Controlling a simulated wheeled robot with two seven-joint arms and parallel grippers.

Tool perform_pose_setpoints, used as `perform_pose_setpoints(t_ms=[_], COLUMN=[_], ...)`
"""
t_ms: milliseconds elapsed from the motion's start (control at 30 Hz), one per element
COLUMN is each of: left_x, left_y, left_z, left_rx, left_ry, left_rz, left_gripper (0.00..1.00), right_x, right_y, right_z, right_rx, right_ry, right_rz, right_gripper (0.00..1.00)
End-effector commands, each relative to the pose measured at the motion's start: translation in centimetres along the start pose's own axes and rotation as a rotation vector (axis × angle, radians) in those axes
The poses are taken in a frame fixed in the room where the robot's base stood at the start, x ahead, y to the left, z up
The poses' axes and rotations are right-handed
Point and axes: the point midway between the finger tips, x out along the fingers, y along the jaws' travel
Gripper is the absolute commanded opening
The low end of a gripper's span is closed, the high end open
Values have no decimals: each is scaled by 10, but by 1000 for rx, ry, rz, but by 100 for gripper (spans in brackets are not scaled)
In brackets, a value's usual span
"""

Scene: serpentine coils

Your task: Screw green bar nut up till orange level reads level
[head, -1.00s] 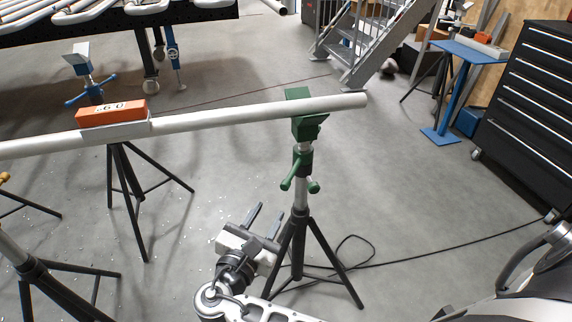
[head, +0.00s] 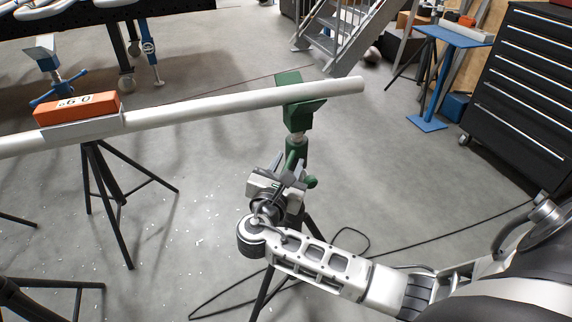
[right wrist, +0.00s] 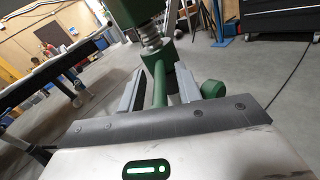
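The green stand head (head: 295,104) holds up the right part of a long pale pipe (head: 220,104). The pipe slopes up to the right in the head view. An orange level (head: 78,106) sits on the pipe at left; its small digits are hard to read. Below the green head is the green bar nut (head: 311,182), with bar handles. My right gripper (head: 285,166) is at this nut. In the right wrist view, its two fingers (right wrist: 158,92) stand apart on either side of a green bar (right wrist: 160,84), with gaps visible. My left gripper is out of view.
A blue-topped stand (head: 44,70) and a black tripod (head: 108,195) are at left. A black cable (head: 440,240) lies on the floor. A blue table (head: 450,36) and a black drawer cabinet (head: 520,90) stand at right. Floor between them is open.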

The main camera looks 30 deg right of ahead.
Motion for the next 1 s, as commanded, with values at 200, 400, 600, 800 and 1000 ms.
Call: perform_pose_setpoints(t_ms=[200, 400, 600, 800, 1000], left_x=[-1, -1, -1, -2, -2], left_y=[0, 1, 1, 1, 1], left_z=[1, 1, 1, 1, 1], left_rx=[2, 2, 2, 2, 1], left_ry=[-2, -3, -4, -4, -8], left_rz=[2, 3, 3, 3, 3], left_gripper=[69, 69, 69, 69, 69], right_x=[0, 0, 0, 1, 5], right_y=[0, 0, 0, 3, 4], right_z=[0, 0, 0, 0, 0], right_rx=[0, 0, 1, 3, 2], right_ry=[0, 1, 0, -8, -34], right_rz=[0, 0, -6, -60, -197], right_gripper=[34, 0, 0, 0, 0])
